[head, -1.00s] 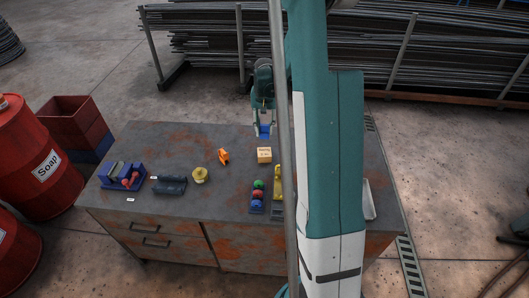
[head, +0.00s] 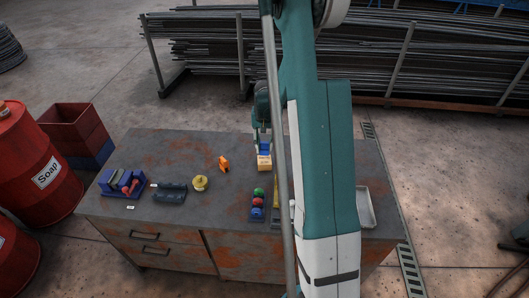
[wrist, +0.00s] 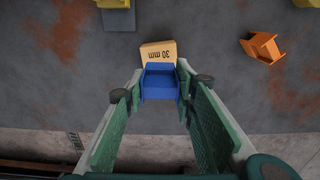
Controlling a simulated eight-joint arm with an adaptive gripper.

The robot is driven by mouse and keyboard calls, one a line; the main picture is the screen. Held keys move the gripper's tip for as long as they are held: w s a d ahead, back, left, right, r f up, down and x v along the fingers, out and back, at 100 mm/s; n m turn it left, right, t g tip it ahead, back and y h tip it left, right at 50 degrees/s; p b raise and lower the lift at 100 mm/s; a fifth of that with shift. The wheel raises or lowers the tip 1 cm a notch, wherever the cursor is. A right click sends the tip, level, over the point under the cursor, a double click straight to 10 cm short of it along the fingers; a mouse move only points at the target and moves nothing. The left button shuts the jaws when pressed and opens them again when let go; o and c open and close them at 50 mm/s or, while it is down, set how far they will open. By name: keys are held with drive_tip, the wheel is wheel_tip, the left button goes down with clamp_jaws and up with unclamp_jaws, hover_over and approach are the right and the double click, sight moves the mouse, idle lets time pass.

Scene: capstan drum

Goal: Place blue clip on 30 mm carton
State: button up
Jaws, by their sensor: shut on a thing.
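My gripper (head: 263,139) is shut on the blue clip (wrist: 160,84), which sits between the two fingertips in the wrist view. The blue clip also shows in the head view (head: 264,148), just behind and above the carton. The 30 mm carton (wrist: 158,51) is a small tan box on the table, with its label upside down in the wrist view. It also shows in the head view (head: 264,163). The clip overlaps the carton's near edge in the wrist view; I cannot tell whether they touch.
An orange part (wrist: 262,47) and a yellow round piece (head: 200,183) lie left of the carton in the head view. A holder with coloured balls (head: 258,203) stands in front. A dark blue tray (head: 169,193) is farther left. The table's back edge is near.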

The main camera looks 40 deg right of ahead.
sight(265, 148)
drive_tip(key=shift+f, duration=0.2)
drive_tip(key=shift+f, duration=1.9)
drive_tip(key=shift+f, duration=0.2)
drive_tip(key=o, duration=0.8)
drive_tip(key=shift+r, duration=0.2)
drive_tip(key=shift+r+b, duration=0.35)
drive_tip(key=shift+r, duration=5.65)
